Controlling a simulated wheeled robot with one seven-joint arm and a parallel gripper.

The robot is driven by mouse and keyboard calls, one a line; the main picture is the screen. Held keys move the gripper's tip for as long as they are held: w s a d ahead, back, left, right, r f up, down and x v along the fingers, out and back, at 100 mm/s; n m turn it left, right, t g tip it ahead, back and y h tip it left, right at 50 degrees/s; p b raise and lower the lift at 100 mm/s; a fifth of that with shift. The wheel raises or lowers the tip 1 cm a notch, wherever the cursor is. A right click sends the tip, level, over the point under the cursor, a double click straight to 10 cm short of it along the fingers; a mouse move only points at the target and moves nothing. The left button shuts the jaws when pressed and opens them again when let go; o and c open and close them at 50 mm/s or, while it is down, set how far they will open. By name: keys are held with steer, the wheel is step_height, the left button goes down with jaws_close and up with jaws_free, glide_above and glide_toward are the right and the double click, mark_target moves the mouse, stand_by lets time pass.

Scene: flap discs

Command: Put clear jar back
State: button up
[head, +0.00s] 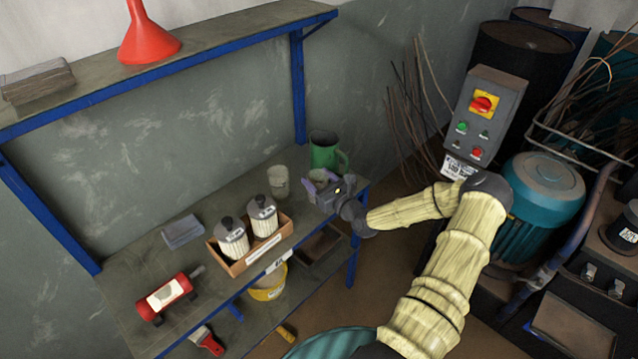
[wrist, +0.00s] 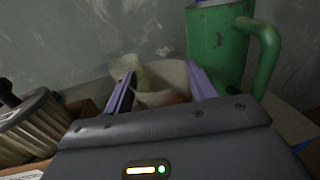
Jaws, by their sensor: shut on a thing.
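My gripper (head: 322,190) is at the right end of the workbench, its purple fingers shut on a pale, see-through jar (head: 319,175). In the wrist view the fingers (wrist: 160,88) lie on either side of this clear jar (wrist: 172,72), and something brownish shows in it. Its lower part is hidden by my gripper, so I cannot tell whether it touches the bench. A second pale jar (head: 279,182) stands to its left; it also shows behind the left finger in the wrist view (wrist: 152,75).
A green jug (head: 325,150) stands close behind the held jar. A wooden box (head: 250,256) with two filter-like canisters is to the left, near the front edge. A grey-blue box (head: 183,232) and a red tool (head: 168,296) lie further left. A shelf (head: 200,55) runs above.

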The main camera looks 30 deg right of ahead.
steer(key=shift+f, duration=0.7)
steer(key=shift+f, duration=0.2)
steer(key=o, duration=1.1)
steer(key=shift+o, duration=0.2)
steer(key=shift+r, duration=0.2)
steer(key=s+d+b, duration=0.1)
steer(key=s+d, duration=0.1)
steer(key=s, duration=0.9)
steer(key=shift+s+d, duration=0.15)
steer(key=shift+s, duration=0.25)
